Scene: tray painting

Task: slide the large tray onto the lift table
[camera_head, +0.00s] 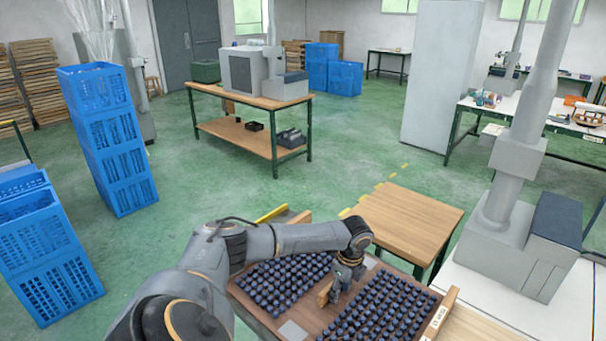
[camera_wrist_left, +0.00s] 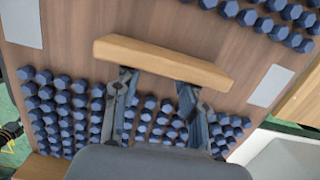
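The large tray (camera_head: 290,329) is a brown board at the bottom of the head view, with rows of dark blue knobs in two blocks and a light wooden bar (camera_head: 325,292) between them. In the left wrist view the bar (camera_wrist_left: 165,62) lies across the board (camera_wrist_left: 75,45), just beyond my fingertips. My left gripper (camera_head: 343,280) is over the tray at the bar. Its two fingers (camera_wrist_left: 155,82) are spread apart along the bar; I cannot tell whether they touch it. A low wooden-topped table (camera_head: 410,225), which looks like the lift table, stands just beyond the tray. My right gripper is out of view.
A grey machine with a column (camera_head: 525,240) stands right of the wooden-topped table. Stacked blue crates (camera_head: 115,140) and more crates (camera_head: 45,250) stand at left. A workbench (camera_head: 250,95) stands behind. Green floor (camera_head: 220,185) is clear between them.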

